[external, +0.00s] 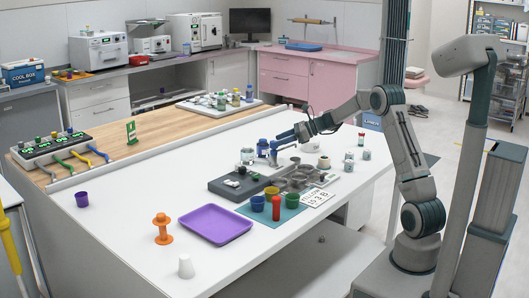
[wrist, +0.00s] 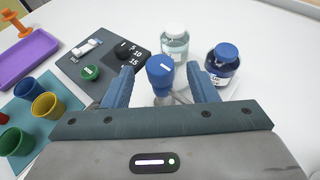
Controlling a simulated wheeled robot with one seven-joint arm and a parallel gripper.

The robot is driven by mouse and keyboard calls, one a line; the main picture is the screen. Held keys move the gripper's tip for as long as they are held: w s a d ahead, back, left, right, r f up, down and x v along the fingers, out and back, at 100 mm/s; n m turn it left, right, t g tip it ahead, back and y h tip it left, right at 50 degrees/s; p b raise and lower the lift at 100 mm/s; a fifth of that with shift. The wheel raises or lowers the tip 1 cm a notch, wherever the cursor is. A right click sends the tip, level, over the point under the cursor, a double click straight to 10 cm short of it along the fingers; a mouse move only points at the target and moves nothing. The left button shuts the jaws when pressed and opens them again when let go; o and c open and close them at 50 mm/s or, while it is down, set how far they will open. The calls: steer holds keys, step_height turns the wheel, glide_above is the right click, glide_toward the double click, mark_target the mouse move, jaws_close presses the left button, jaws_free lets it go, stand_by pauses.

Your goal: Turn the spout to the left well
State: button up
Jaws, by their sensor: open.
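My gripper (wrist: 160,85) is open, with one blue finger on each side of an upright blue-topped post in the wrist view. This post appears to be the spout (wrist: 160,70); small gaps seem to show beside it, but I cannot tell if a finger touches. In the external view my gripper (external: 284,137) is over the far part of the white table, and a small blue piece shows just below the fingers. Grey metal wells (external: 297,180) sit to the near right of it. My gripper hides them in the wrist view, so the spout's direction is unclear.
A clear jar (wrist: 173,45) and a dark blue bottle (wrist: 222,62) stand close beyond the fingers. A dark grey slab (external: 232,186) lies left, with coloured cups (external: 258,203) in front. A purple tray (external: 215,224) and orange stand (external: 162,230) are farther left.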

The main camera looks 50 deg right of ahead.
mark_target(274, 141)
steer(key=shift+x, duration=1.9)
jaws_close()
